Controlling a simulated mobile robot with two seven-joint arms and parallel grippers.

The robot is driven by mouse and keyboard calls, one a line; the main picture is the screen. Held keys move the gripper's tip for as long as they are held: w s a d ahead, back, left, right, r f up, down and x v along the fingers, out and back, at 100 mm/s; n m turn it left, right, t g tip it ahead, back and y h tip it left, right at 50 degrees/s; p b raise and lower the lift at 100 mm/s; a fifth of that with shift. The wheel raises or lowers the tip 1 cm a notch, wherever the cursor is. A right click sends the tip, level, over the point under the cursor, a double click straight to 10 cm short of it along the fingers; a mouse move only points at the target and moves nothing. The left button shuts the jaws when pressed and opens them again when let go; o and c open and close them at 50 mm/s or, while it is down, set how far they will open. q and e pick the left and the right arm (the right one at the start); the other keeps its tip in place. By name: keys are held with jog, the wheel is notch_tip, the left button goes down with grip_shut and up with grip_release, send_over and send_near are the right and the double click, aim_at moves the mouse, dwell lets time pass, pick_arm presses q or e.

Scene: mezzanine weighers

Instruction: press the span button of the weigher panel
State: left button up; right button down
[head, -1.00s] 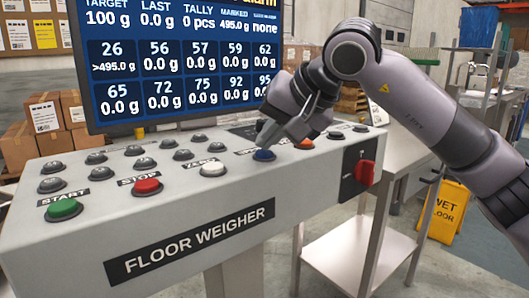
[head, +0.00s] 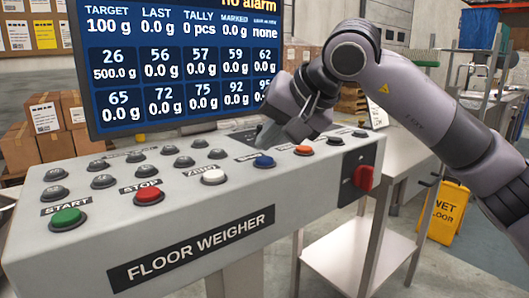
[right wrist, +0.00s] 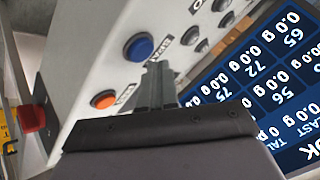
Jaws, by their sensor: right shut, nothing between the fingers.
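The weigher panel (head: 190,225) is a pale grey sloped console marked FLOOR WEIGHER. Its blue button (head: 263,161) has a black label behind it that seems to begin with SP, partly hard to read. The blue button also shows in the right wrist view (right wrist: 138,47), beside the fingertips. My right gripper (head: 262,133) is shut and empty, with its fingertips above and behind the blue button, apart from it. In the right wrist view the closed fingers (right wrist: 155,85) point at the panel between the label and the display. My left gripper is out of view.
Neighbouring buttons are the white one (head: 214,176), the red one (head: 149,196), the green one (head: 67,218) and the orange one (head: 304,150). A red knob (head: 363,178) sits on the right end. The display (head: 180,65) stands behind the panel, close to my gripper.

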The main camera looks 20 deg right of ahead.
aim_at(269, 160)
notch_tip(269, 160, up, 5)
jog(key=p, duration=0.4)
jog(key=shift+r+p, duration=0.1)
jog(key=shift+p, duration=0.2)
dwell(0.7)
